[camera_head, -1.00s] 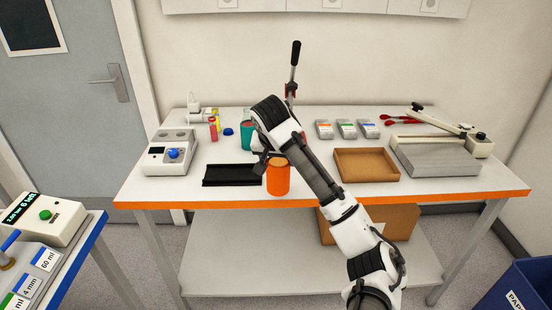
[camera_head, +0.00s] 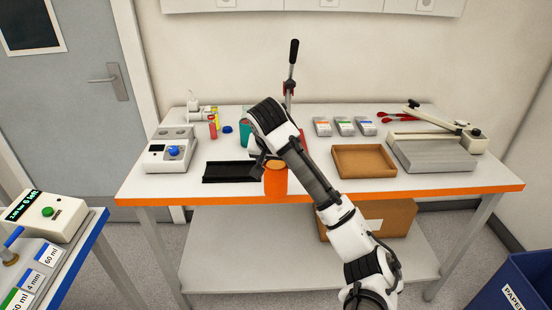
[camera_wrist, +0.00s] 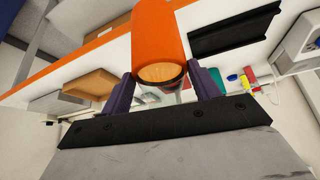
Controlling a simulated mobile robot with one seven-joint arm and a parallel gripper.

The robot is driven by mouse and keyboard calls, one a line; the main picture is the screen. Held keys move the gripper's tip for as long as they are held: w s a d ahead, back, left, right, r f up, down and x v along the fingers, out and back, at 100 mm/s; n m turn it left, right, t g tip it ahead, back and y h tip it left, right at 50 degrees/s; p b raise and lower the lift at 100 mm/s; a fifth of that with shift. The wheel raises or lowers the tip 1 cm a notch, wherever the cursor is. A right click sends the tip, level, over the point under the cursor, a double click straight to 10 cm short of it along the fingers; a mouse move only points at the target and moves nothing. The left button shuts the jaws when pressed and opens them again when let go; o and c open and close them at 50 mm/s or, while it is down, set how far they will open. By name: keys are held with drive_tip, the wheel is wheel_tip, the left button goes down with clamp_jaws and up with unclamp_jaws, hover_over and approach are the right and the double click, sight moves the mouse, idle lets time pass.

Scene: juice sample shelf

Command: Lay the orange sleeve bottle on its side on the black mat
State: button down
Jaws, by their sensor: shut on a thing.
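The orange sleeve bottle (camera_head: 276,183) is near the front edge of the white table, just right of the black mat (camera_head: 229,172). It looks upright in the head view. My gripper (camera_head: 267,166) is shut on it near its upper end. In the wrist view the orange bottle (camera_wrist: 158,38) is between the two dark fingers of my gripper (camera_wrist: 163,88), its tan round end facing the camera. The black mat (camera_wrist: 232,28) lies beside it, bare. Whether the bottle touches the table cannot be told.
A brown tray (camera_head: 364,161) stands to the right of the bottle. A white device with a blue knob (camera_head: 170,151) is left of the mat. A teal container (camera_head: 244,133) and a black-handled lever press (camera_head: 291,75) stand behind. The table's orange front edge (camera_head: 400,194) is close.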

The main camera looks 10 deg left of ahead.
sight(272, 174)
drive_tip(key=shift+s+d+r, duration=0.1)
drive_tip(key=shift+s+d, duration=0.1)
drive_tip(key=shift+s, duration=1.3)
drive_tip(key=shift+s+d+r, duration=0.1)
drive_tip(key=shift+s+d, duration=0.05)
drive_tip(key=shift+s, duration=1.3)
drive_tip(key=shift+s+d+f, duration=0.15)
drive_tip(key=shift+s, duration=1.6)
wheel_tip(272, 174, up, 12)
